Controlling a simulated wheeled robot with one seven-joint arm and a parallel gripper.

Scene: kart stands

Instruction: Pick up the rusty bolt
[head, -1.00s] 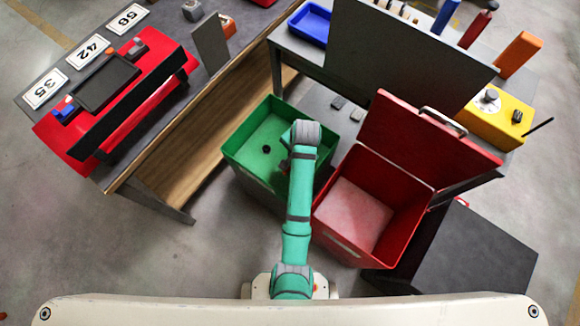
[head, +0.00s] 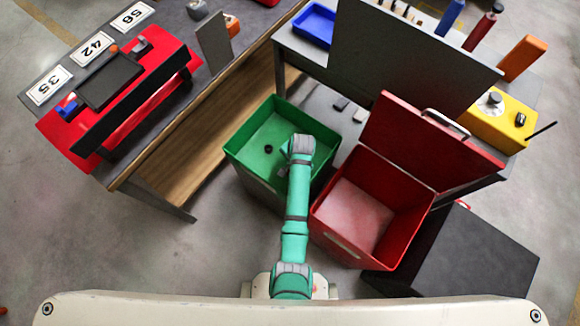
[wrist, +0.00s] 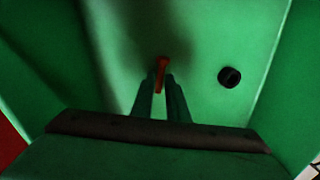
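The rusty bolt (wrist: 161,70) shows orange-red in the wrist view, inside the green bin (head: 262,130). Its lower part is between the two fingertips of my gripper (wrist: 160,88), which are close together with the bolt filling the narrow gap at the tips. My gripper looks shut on it. Whether the bolt touches the bin floor cannot be told. In the head view my arm reaches over the bin and hides the bolt and the fingers.
A black ring-shaped piece (wrist: 229,77) lies on the bin floor to the right of the bolt; it also shows in the head view (head: 268,150). The bin walls stand close around my gripper. An open red box (head: 352,215) stands right of the bin, and tables stand behind and left.

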